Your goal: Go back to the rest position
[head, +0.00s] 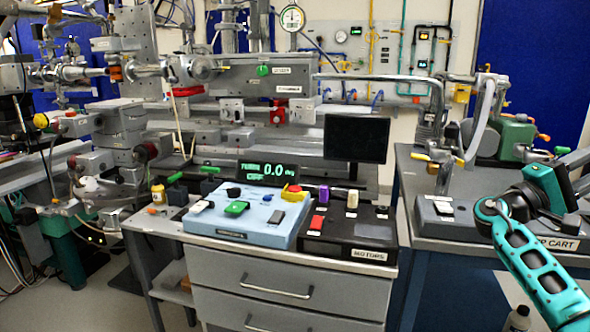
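Neither gripper shows in the head view. Only part of my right arm is in the picture, a teal and dark link at the lower right edge, in front of the cart. Its gripper end does not show. No part of my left arm can be made out. The task names no object.
A drawer cabinet (290,290) carries a light-blue control box (240,222) and a black box marked MOTORS (350,238). A black monitor (356,138) stands behind. The pump cart (460,228) is right, beside my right arm. Beamline equipment (125,130) fills the left.

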